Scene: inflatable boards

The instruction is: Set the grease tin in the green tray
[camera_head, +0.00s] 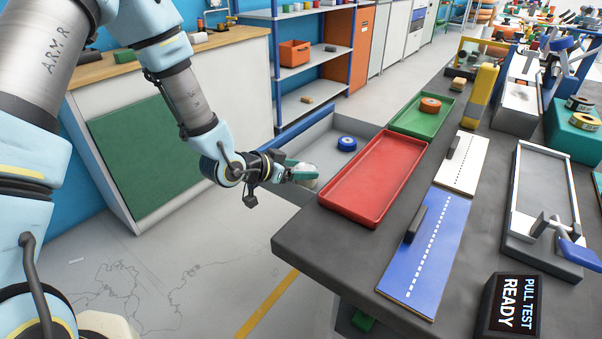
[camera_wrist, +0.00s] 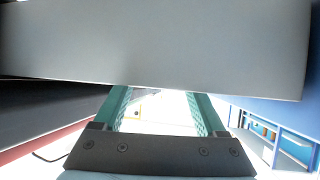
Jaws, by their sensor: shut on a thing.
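A round blue tin (camera_head: 347,143) with a pale middle lies in the open grey drawer (camera_head: 316,149); I cannot read a label on it. The green tray (camera_head: 420,122) lies on the dark bench, with a round orange item (camera_head: 430,105) in it. My gripper (camera_head: 306,176) is low at the near end of the drawer, left of the bench and apart from the blue tin. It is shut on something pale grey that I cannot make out. In the wrist view my teal fingers (camera_wrist: 160,108) run up behind a broad pale grey surface (camera_wrist: 160,45), which hides the fingertips.
A red tray (camera_head: 373,178) lies between my gripper and the green tray. A white board (camera_head: 457,172) and a blue board (camera_head: 437,255) lie to the right. Shelves (camera_head: 297,72) stand beyond the drawer.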

